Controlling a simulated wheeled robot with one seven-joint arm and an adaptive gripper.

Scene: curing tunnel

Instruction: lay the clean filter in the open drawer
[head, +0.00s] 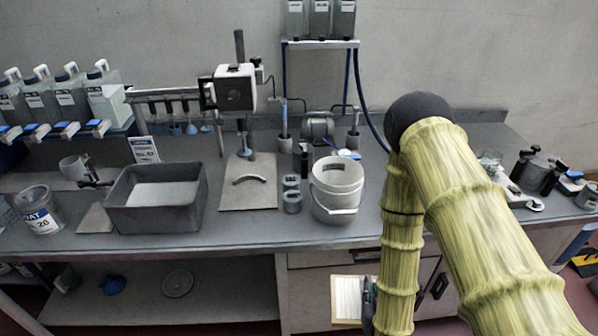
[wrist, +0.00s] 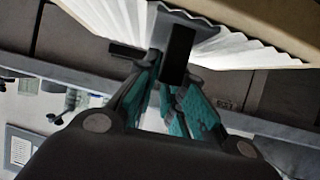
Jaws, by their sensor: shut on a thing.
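The clean filter (head: 346,299) is a white pleated panel with a tan frame, low in the head view in front of the cabinet under the bench. In the wrist view its white pleats and tan frame (wrist: 270,22) fill the top. My gripper (head: 369,297) is shut on the filter near its right edge in the head view. In the wrist view the teal-padded fingers (wrist: 165,72) close at a dark part on the filter. The filter hangs apart from the bench top. I cannot make out an open drawer in either view; the filter and my arm hide part of the cabinet.
The bench holds a grey tub (head: 112,205), a white bucket (head: 313,200), a press stand (head: 226,198) and a lidded metal pot (head: 538,172). Cabinet fronts (head: 308,285) lie below the bench edge. An open shelf (head: 215,303) is at lower left.

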